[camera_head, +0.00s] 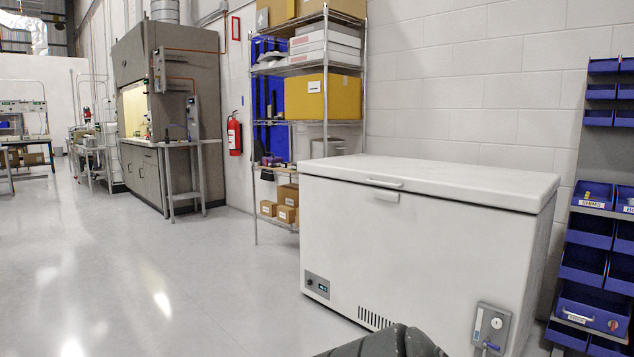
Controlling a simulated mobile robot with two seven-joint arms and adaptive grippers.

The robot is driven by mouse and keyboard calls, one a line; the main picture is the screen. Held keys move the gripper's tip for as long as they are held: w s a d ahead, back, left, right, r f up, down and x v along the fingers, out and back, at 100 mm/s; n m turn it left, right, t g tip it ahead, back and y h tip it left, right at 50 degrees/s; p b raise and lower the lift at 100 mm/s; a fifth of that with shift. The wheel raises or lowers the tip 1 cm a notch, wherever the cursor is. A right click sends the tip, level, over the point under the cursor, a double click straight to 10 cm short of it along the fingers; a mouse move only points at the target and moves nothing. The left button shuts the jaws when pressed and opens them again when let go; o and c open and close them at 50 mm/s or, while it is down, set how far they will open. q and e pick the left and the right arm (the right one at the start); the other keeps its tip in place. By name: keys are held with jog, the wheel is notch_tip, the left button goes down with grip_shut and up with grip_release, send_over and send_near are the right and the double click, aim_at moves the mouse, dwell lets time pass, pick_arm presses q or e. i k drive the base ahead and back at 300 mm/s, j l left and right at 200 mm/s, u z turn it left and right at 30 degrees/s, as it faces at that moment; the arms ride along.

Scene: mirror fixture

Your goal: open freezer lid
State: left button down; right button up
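A white chest freezer (400,262) stands against the block wall, right of the picture's middle. Its flat white lid (450,178) lies level and looks closed. A handle (384,183) sits on the lid's front edge, left of centre, above a small latch plate (387,197) on the body. A dark grey part of my own arm shows at the bottom edge, in front of the freezer. No fingertips of either gripper are in view.
A wire shelf rack (325,130) with boxes stands just left of the freezer. Blue bins (588,265) on a rack stand close to its right. A grey box (491,328) with a gauge is on the freezer's lower right front. Open floor (150,290) lies to the left.

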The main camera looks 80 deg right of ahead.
aim_at(511, 189)
jog(key=j+z, duration=0.1)
jog(key=z, duration=0.35)
jog(key=j+z, duration=0.1)
jog(key=z, duration=0.3)
jog(key=j+z, duration=0.1)
jog(key=z, duration=0.35)
jog(key=j+z, duration=0.1)
jog(key=z, duration=0.3)
